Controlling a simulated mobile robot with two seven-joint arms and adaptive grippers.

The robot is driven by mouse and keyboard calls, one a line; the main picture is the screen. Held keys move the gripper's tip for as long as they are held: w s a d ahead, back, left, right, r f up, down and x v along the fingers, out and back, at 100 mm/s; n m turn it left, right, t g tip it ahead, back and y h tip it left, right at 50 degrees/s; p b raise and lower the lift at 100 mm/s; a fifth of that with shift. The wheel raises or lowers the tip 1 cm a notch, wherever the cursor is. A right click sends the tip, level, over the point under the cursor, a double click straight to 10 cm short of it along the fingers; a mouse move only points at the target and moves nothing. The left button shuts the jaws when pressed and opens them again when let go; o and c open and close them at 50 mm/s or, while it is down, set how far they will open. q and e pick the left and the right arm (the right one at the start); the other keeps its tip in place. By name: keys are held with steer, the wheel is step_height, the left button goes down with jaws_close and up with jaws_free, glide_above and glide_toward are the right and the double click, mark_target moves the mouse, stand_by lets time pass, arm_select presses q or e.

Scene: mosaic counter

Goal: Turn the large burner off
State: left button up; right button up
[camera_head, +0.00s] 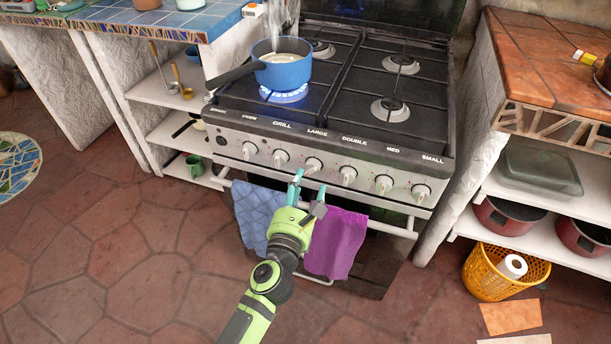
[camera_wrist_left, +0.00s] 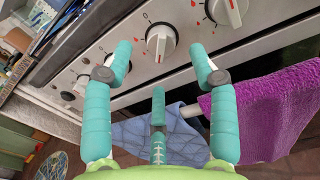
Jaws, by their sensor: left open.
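The stove's front panel has a row of white knobs. The knob under the "LARGE" label (camera_head: 313,165) is just beyond my left gripper (camera_head: 309,183). In the left wrist view a white knob (camera_wrist_left: 160,41), apparently this one, sits ahead between my spread teal fingertips (camera_wrist_left: 160,57). The fingers are open, empty and look short of the knob. Its exact setting is hard to read. A blue flame burns on the front left burner (camera_head: 284,96). A blue saucepan (camera_head: 284,70) with pale contents stands over it. My right gripper is out of view.
Neighbouring knobs (camera_head: 280,157) (camera_head: 348,174) stand close on both sides. A towel rail (camera_head: 395,228) below holds a blue towel (camera_head: 256,212) and a purple towel (camera_head: 336,243). The pan's dark handle (camera_head: 234,75) points left. Shelved counters flank the stove.

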mark_target(311, 172)
arm_select(q)
steer(key=shift+b+x, duration=0.3)
steer(key=shift+x, duration=2.1)
steer(key=c, duration=1.1)
